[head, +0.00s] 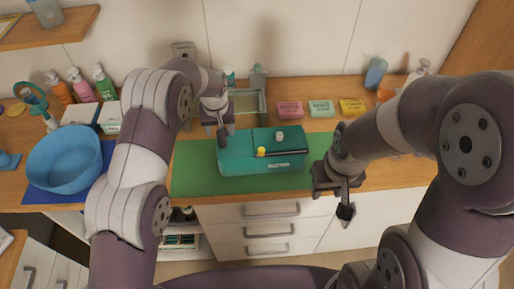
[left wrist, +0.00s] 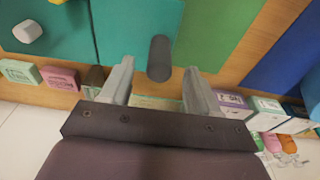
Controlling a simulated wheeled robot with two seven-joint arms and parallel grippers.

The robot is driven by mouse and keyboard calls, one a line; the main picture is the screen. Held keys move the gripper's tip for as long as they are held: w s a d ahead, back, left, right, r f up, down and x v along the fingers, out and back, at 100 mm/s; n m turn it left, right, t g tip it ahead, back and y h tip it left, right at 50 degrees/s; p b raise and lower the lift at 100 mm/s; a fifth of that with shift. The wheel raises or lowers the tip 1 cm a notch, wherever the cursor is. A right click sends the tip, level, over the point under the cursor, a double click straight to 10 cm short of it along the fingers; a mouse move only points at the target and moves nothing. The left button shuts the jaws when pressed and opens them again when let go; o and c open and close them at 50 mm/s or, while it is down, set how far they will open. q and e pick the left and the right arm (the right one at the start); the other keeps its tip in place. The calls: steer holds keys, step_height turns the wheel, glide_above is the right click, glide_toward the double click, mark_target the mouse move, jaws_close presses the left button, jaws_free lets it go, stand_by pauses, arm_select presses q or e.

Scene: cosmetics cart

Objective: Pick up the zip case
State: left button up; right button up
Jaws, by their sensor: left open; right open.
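The teal case (head: 235,162), which I take as the zip case, lies on a green mat (head: 195,175) on the counter. It has a yellow knob, a grey knob and a label on its front. It also shows in the left wrist view (left wrist: 120,25). My left gripper (left wrist: 157,85) is open and empty above the case's back left part. A dark upright cylinder (left wrist: 159,58) shows just beyond and between its fingers, apart from both. In the head view my left gripper (head: 221,128) partly hides that corner. My right gripper (head: 345,198) is open and empty, right of the case, in front of the counter edge.
A blue basin (head: 65,160) stands on a blue mat at the left, with several bottles behind it. Pink, green and yellow boxes (head: 290,110) stand behind the case to the right. A grey-green rack (head: 258,90) stands behind it. Drawers (head: 270,230) are below the counter.

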arm_select(q)
steer(key=f+p, duration=0.2)
steer(key=f, duration=0.1)
steer(key=shift+w+f, duration=0.2)
steer(key=shift+f, duration=0.05)
steer(key=shift+w+f, duration=0.1)
steer(key=shift+f, duration=0.2)
steer(key=shift+w+f, duration=0.1)
arm_select(e)
step_height(320, 180, up, 3)
steer(key=shift+s+r, duration=0.1)
arm_select(q)
jaws_close()
